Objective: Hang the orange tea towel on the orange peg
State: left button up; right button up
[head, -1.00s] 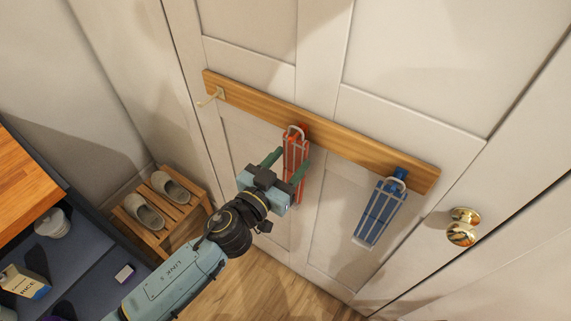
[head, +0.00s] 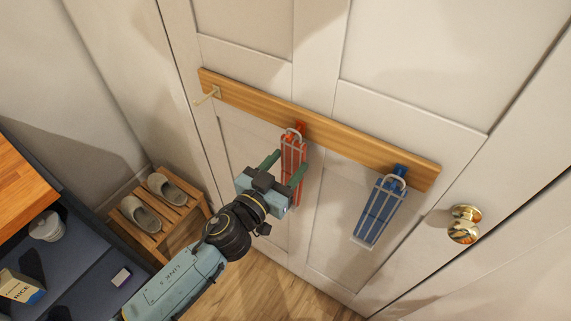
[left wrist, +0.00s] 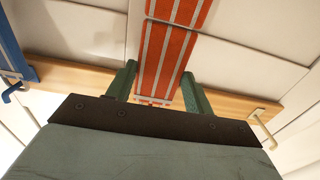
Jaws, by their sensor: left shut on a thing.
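The orange tea towel (head: 291,160) has pale stripes and a pale loop at its top. It hangs upright in front of the door, just below the wooden rail. The orange peg (head: 299,127) shows at the rail just behind and above the loop; I cannot tell whether the loop is around it. My left gripper (head: 284,169) is shut on the towel, one finger at each side. In the left wrist view the towel (left wrist: 172,50) runs up between the green fingers (left wrist: 160,90); the orange peg is not clearly visible there. My right gripper is not in view.
A blue towel (head: 378,212) hangs at the blue peg (head: 400,171) to the right. A bare pale peg (head: 208,96) is at the rail's (head: 250,104) left end. A brass doorknob (head: 465,224) is further right. Slippers (head: 140,212) sit on a slatted rack (head: 180,222) at lower left.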

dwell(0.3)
pick_arm(q)
jog(key=o, duration=1.1)
jog(key=b+v, duration=0.1)
jog(key=v, duration=1.2)
jog(key=shift+s+a, duration=0.15)
jog(key=shift+a, duration=0.05)
